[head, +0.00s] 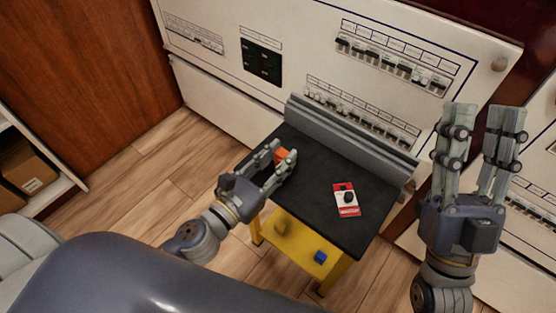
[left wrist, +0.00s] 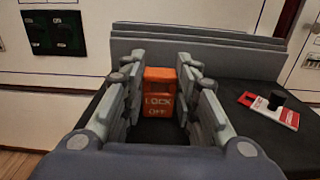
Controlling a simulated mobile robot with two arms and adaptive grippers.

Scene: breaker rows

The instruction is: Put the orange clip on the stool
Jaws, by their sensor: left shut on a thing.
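The orange clip (head: 281,154), marked "LOCK OFF" in the left wrist view (left wrist: 158,92), is between the fingertips of my left gripper (head: 281,161). The left gripper is shut on it, over the far left part of the stool's black top (head: 315,192). I cannot tell whether the clip touches the top. The stool has a yellow frame below. My right gripper (head: 484,112) is open and empty, raised to the right of the stool.
A red and white card with a black knob (head: 346,201) lies on the stool's right part. A grey ridged strip (head: 345,140) runs along its far edge. Behind stands a white breaker panel (head: 300,60). A small blue thing (head: 320,257) sits below the top.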

